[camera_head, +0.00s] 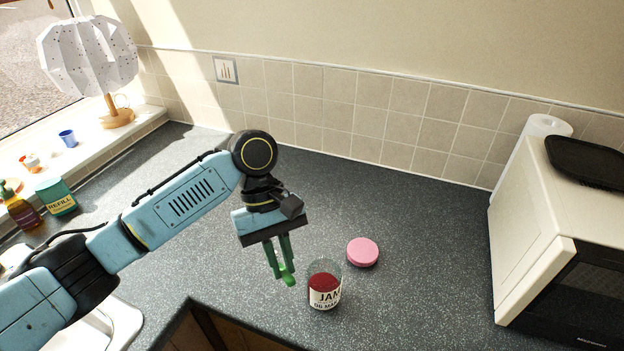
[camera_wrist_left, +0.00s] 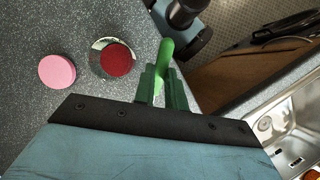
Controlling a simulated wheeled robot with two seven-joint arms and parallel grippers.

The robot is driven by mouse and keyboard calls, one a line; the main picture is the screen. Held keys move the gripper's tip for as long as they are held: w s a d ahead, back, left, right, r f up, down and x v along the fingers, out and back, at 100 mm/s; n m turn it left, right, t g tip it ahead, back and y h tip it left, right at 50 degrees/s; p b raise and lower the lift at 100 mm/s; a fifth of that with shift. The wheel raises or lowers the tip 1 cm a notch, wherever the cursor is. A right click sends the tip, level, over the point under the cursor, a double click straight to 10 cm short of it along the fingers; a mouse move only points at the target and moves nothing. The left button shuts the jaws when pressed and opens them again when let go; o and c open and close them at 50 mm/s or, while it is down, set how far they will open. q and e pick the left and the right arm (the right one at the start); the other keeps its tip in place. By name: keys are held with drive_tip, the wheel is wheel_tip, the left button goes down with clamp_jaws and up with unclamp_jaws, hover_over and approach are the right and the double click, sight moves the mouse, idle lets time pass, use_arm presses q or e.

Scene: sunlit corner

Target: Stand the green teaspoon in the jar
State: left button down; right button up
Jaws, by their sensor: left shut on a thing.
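The green teaspoon (camera_head: 288,279) is held between the fingers of my left gripper (camera_head: 280,264), which is shut on it. In the left wrist view the spoon (camera_wrist_left: 166,55) sticks out past the fingertips of the left gripper (camera_wrist_left: 163,85). The jar (camera_head: 325,285) is clear with red jam inside and a white "JAM" label. It stands upright on the counter, just right of the gripper in the head view, and the spoon is apart from it. In the left wrist view the jar (camera_wrist_left: 115,60) appears open, with red jam visible. My right gripper is not in the head view.
A pink round lid (camera_head: 363,252) lies on the counter (camera_head: 420,240) behind and right of the jar. A microwave (camera_head: 540,240) stands at the right. A sink (camera_wrist_left: 290,105) and the counter's front edge are near. A lamp (camera_head: 110,108) stands on the windowsill.

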use_arm(q)
drive_tip(key=w+d+r+n+t+h+p, duration=0.2)
drive_tip(key=d+r+n+t+h+p, duration=0.3)
drive_tip(key=r+n+t+h+p, duration=0.95)
use_arm(e)
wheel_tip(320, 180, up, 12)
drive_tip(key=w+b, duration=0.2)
drive_tip(key=b, duration=0.2)
use_arm(q)
wheel_tip(320, 180, down, 16)
drive_tip(key=n+g+y+b, duration=0.1)
drive_tip(key=n+g+b, duration=0.1)
drive_tip(key=b, duration=1)
drive_tip(key=shift+s+f+n, duration=0.2)
drive_tip(key=shift+s+n, duration=0.05)
drive_tip(key=shift+n, duration=0.2)
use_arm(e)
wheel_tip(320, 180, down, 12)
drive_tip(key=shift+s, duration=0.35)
use_arm(q)
drive_tip(key=shift+d+y, duration=0.1)
drive_tip(key=shift+y, duration=0.15)
drive_tip(key=c, duration=1.4)
unclamp_jaws()
drive_tip(key=shift+o, duration=0.2)
